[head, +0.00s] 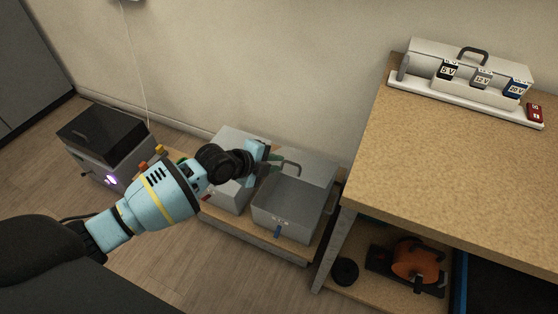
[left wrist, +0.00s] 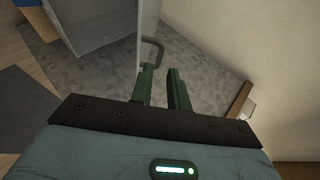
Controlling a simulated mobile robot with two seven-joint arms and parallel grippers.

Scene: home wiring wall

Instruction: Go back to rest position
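My left arm comes in from the left in the head view. Its gripper (head: 275,158) is over the grey metal boxes, near a dark curved handle (head: 291,164). In the left wrist view its two green fingers (left wrist: 161,78) stand a little apart, with nothing visible between them. The dark handle (left wrist: 154,48) shows just beyond the fingertips there; whether a finger touches it I cannot tell. My right gripper is in neither view.
An open grey metal box (head: 292,205) stands on a low wooden platform beside another grey box (head: 227,196). A black-topped box (head: 100,140) is at the left. A wooden workbench (head: 455,160) at the right carries a battery rack (head: 465,85). An orange reel (head: 413,262) sits below.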

